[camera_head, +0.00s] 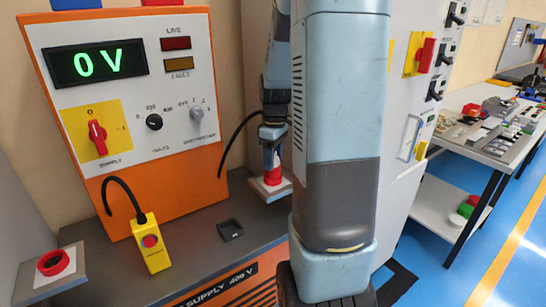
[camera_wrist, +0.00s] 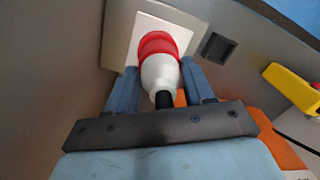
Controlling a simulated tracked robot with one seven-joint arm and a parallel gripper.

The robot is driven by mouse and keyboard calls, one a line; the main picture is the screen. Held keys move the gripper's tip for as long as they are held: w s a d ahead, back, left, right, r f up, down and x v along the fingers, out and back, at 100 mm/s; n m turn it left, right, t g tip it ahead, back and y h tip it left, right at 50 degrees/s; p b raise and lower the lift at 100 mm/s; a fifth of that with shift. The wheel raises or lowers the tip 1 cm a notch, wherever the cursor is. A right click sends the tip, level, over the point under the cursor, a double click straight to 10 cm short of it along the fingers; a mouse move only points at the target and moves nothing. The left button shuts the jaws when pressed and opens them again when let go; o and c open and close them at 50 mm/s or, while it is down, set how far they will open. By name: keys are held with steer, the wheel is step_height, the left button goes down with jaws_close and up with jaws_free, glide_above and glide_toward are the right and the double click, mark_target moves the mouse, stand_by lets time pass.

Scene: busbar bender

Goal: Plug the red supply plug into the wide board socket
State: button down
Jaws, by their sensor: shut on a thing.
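The supply plug (camera_wrist: 160,73) has a white body, a red front and a black cable end. My gripper (camera_wrist: 162,84) is shut on it, with blue fingers on both sides of the white body. In the head view my gripper (camera_head: 271,140) points down, with the plug's red part (camera_head: 272,175) below it. The red end is over a pale square plate (camera_wrist: 186,33), which also shows in the head view (camera_head: 268,193). I cannot tell how far it sits in. A second socket, a red ring with a dark centre (camera_head: 53,263), is on a plate at the left.
The orange supply panel (camera_head: 180,200) reads 0 V and has a red rotary switch (camera_head: 97,136). A yellow button box (camera_head: 151,245) with a black cable and a small dark block (camera_head: 230,230) stand on the grey bench (camera_head: 205,255). A parts table (camera_head: 490,135) is at the right.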

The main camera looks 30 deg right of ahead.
steer(key=shift+f, duration=0.2)
steer(key=shift+c, duration=1.7)
jaws_free()
step_height(320, 180, up, 14)
steer(key=shift+w+d+f, duration=0.2)
steer(key=shift+w+d, duration=0.05)
steer(key=shift+d, duration=0.15)
steer(key=s+a+r+m+t, duration=0.3)
steer(key=s+a+m+t, duration=0.3)
steer(key=s+a, duration=1.1)
steer(key=shift+s+h, duration=0.3)
